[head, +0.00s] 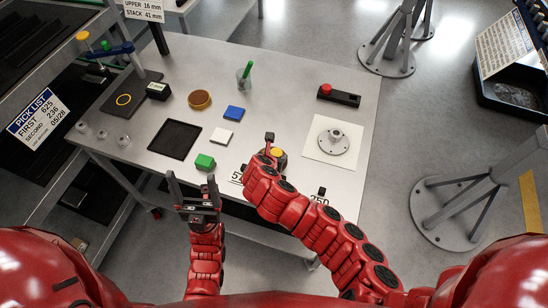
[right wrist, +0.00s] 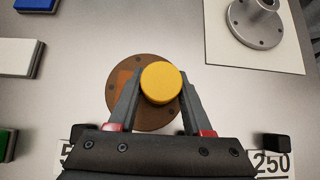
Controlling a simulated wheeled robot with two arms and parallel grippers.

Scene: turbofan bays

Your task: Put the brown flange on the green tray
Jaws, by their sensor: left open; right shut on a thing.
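The brown flange (right wrist: 125,108) is a round brown disc with small holes and a yellow knob (right wrist: 160,82) on top, seen in the right wrist view. My right gripper (right wrist: 158,90) is shut on it at the knob. In the head view its yellow top (head: 277,152) shows near the table's front edge, and my right arm hides part of it. I cannot tell whether the disc touches the table. My left gripper (head: 191,181) is open and empty, in front of the table edge. No clearly green tray shows; a small green block (head: 205,161) lies on the table.
A black square tray (head: 175,139), white block (head: 221,136), blue block (head: 234,113) and round brown piece (head: 200,99) lie left of the flange. A grey flange (head: 333,142) sits on a white sheet (head: 352,158) at right.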

